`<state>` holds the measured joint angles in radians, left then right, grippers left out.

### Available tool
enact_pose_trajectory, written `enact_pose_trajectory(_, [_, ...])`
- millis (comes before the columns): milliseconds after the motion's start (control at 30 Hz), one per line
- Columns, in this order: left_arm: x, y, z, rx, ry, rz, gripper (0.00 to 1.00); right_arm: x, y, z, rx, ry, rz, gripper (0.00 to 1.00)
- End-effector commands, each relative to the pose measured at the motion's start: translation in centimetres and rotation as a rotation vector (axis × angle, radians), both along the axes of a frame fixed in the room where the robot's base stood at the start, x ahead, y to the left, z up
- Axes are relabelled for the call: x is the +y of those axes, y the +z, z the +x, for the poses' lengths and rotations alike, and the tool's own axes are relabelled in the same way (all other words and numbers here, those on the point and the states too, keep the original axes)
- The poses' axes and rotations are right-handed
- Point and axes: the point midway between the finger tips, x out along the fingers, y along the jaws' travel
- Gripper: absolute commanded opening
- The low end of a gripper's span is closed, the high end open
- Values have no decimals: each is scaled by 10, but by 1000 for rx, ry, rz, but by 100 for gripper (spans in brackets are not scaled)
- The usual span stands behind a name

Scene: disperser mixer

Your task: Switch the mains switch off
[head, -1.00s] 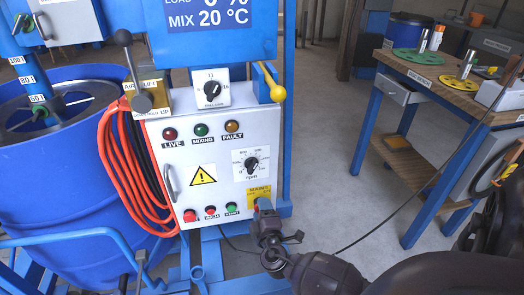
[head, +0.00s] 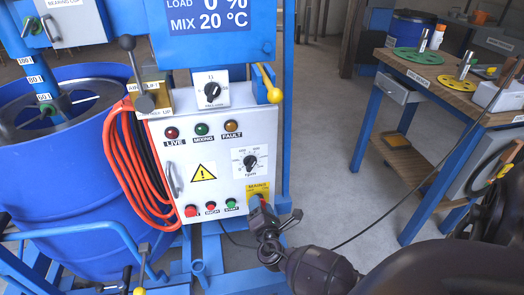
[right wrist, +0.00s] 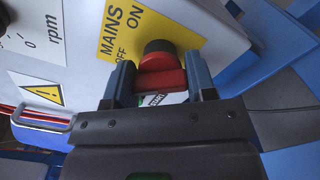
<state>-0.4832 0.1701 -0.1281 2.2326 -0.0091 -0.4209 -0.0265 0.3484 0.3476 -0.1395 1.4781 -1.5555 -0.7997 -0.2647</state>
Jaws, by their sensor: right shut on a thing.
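The mains switch is a red knob (right wrist: 160,78) on a yellow plate (right wrist: 124,32) marked MAINS, ON and OFF. The plate (head: 257,188) sits at the lower right of the white control panel in the head view. My right gripper (right wrist: 161,84) is shut on the knob's red grip bar, with one finger on each side. In the head view the right gripper (head: 259,204) reaches the switch from below and hides most of the knob. I cannot tell for sure which mark the knob points to. My left gripper is not in view.
The white panel (head: 220,155) carries lamps, an rpm dial (head: 250,162) and push buttons near the switch. A blue drum (head: 70,190) and orange hose (head: 128,170) are on the left. A workbench (head: 440,75) stands at the right, with open floor between.

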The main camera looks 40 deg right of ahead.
Motion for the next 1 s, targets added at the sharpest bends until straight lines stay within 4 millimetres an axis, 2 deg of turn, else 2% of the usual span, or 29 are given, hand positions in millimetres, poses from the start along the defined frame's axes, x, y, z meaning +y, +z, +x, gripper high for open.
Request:
enact_pose_trajectory(300, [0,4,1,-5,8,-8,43,-1,3,2,57,0,-102,27])
enact_pose_trajectory(833, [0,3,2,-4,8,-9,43,-1,3,2,69,-1,-124,27])
enact_pose_trajectory(867, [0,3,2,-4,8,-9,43,-1,3,2,69,-1,-124,53])
enact_pose_trajectory(1000, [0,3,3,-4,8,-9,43,-1,2,1,70,0,-122,74])
